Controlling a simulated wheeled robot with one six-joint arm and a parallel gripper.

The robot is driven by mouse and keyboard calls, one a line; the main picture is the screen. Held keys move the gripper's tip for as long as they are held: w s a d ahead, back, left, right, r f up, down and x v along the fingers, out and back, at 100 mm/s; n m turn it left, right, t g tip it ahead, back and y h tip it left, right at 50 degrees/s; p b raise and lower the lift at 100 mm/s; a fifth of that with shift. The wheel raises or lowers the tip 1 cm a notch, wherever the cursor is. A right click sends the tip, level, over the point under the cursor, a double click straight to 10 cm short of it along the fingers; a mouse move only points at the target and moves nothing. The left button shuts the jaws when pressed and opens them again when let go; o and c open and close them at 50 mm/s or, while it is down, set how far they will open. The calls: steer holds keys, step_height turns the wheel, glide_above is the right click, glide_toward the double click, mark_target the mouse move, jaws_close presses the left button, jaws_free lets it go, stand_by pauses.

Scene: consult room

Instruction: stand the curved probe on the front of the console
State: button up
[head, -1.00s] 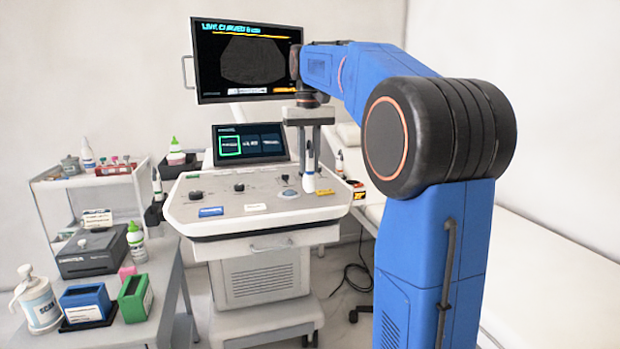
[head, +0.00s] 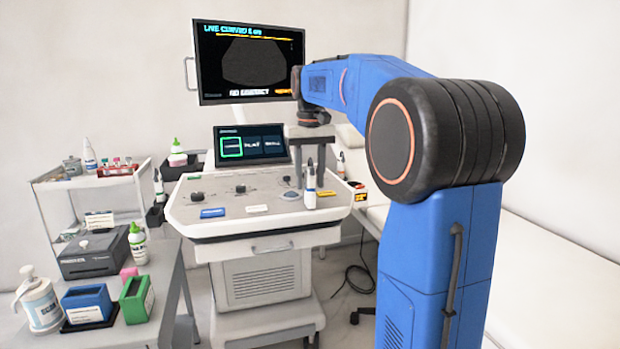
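The curved probe (head: 310,199), white with a dark band and dark upper part, is upright over the right front of the console (head: 225,229). My gripper (head: 311,180) points straight down from above, its two fingers either side of the probe's upper part, and appears shut on it. The probe's lower end is at or just above the console top; I cannot tell whether it touches. The upper monitor (head: 250,60) reads "LIVE CURVED" and "NO CONTACT". The touch panel (head: 250,146) has its left tile outlined in green.
Other probes stand in side holders at the console's left (head: 158,186) and right (head: 340,164). A yellow label (head: 326,194) lies beside the held probe. Blue (head: 212,213) and cream (head: 257,208) labels lie along the front. A side table (head: 150,328) with bottles and boxes stands left.

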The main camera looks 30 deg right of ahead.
step_height(320, 180, up, 12)
steer(key=shift+r, duration=0.15)
stand_by(0.6)
steer(key=s+a+f+n+t, duration=0.2)
steer(key=s+a+f, duration=0.9)
steer(key=s+f, duration=0.3)
steer(key=s+a+f+t, duration=0.1)
steer(key=s+a+f, duration=0.1)
steer(key=s+f, duration=0.6)
steer(key=s+a+f+n+t, duration=0.1)
steer(key=s+a+f, duration=0.1)
steer(key=s+f, duration=0.6)
step_height(320, 180, down, 3)
steer(key=shift+a+f+t, duration=0.15)
steer(key=shift+a+t, duration=0.25)
steer(key=shift+s, duration=0.2)
